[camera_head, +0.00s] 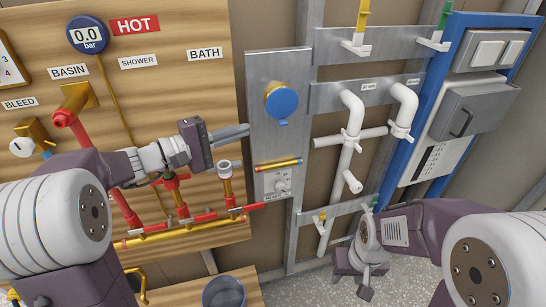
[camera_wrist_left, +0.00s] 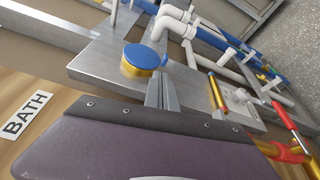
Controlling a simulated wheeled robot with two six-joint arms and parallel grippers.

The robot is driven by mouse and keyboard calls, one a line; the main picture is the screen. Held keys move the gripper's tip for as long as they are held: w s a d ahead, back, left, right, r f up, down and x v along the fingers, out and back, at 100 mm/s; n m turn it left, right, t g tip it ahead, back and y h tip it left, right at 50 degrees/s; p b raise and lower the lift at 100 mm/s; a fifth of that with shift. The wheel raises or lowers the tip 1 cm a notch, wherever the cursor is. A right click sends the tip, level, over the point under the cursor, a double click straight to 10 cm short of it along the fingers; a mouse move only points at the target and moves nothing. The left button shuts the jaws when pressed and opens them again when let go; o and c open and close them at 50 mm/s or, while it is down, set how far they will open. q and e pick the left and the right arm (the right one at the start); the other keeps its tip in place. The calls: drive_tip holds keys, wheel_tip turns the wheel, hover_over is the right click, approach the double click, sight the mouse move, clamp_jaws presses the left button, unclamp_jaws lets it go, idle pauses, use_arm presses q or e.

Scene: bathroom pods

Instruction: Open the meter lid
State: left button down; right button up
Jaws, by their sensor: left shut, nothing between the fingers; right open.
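The water meter (camera_head: 270,88) is a round brass body on a grey metal plate. Its blue round lid (camera_head: 284,103) is down over the face, with a small tab at its lower edge. In the left wrist view the blue lid (camera_wrist_left: 140,52) sits flat on the brass body. My left gripper (camera_head: 246,130) is shut and empty, its fingertips just left of and below the lid. The left fingers (camera_wrist_left: 161,90) also show in the wrist view, close to the lid's tab; I cannot tell whether they touch. My right gripper (camera_head: 358,282) is open, low and away from the meter.
White pipes (camera_head: 350,140) stand right of the meter plate, with a grey box (camera_head: 474,110) on a blue frame beyond. Red pipes and valves (camera_head: 180,195) lie below my left arm. A BATH label (camera_head: 205,54) is at upper left.

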sight(283, 107)
use_arm(q)
drive_tip(key=x, duration=0.3)
drive_tip(key=p+x, duration=0.1)
drive_tip(key=x, duration=0.1)
drive_tip(key=f+x, duration=0.1)
drive_tip(key=x, duration=0.2)
drive_tip(key=shift+w+p, duration=0.4)
use_arm(e)
drive_tip(key=shift+s+a+r, duration=0.2)
drive_tip(key=shift+a+r, duration=0.05)
drive_tip(key=shift+r, duration=0.25)
use_arm(q)
drive_tip(key=shift+r, duration=0.15)
